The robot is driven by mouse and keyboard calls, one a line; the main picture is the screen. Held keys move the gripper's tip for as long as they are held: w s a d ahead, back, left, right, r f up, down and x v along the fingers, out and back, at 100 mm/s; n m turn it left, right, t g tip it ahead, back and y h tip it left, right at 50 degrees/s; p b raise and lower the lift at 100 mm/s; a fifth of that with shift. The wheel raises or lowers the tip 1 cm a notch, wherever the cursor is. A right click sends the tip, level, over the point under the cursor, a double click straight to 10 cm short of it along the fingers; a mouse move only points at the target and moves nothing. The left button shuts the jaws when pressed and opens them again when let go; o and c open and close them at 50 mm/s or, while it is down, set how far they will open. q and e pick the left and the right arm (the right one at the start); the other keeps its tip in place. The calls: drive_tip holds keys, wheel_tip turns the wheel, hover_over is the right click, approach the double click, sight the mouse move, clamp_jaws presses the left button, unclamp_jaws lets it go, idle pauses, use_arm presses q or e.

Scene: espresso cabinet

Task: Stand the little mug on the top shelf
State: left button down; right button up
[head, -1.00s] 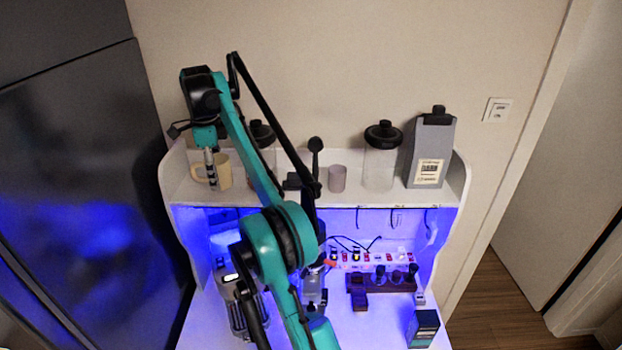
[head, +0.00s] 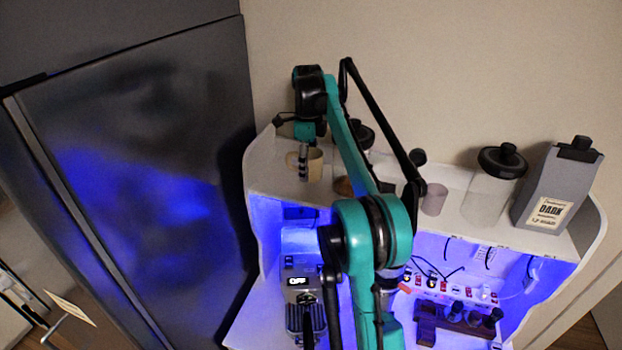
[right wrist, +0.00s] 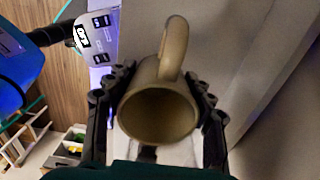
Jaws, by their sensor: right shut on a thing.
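The little mug (head: 315,164) is beige with a side handle and appears at the left end of the white top shelf (head: 270,172). My right gripper (head: 304,172) reaches down to it from above. In the right wrist view the mug (right wrist: 158,112) sits between the two black fingers (right wrist: 160,95), which are shut on its sides. Its open mouth faces the camera and its handle points up in that picture. I cannot tell whether its base touches the shelf. My left gripper is not in view.
Along the shelf stand a mauve cup (head: 434,199), a black-lidded glass jar (head: 488,195) and a grey coffee bag (head: 560,185). Another jar (head: 364,135) is partly behind my arm. An espresso machine (head: 300,285) stands below. A dark fridge (head: 140,180) is at left.

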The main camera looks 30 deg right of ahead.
drive_tip(key=f, duration=0.3)
drive_tip(key=shift+s+a+f, duration=0.15)
drive_tip(key=shift+s+f, duration=0.05)
drive_tip(key=shift+w+f, duration=0.1)
drive_tip(key=shift+f, duration=0.1)
drive_tip(key=o, duration=1.3)
drive_tip(key=shift+f, duration=0.1)
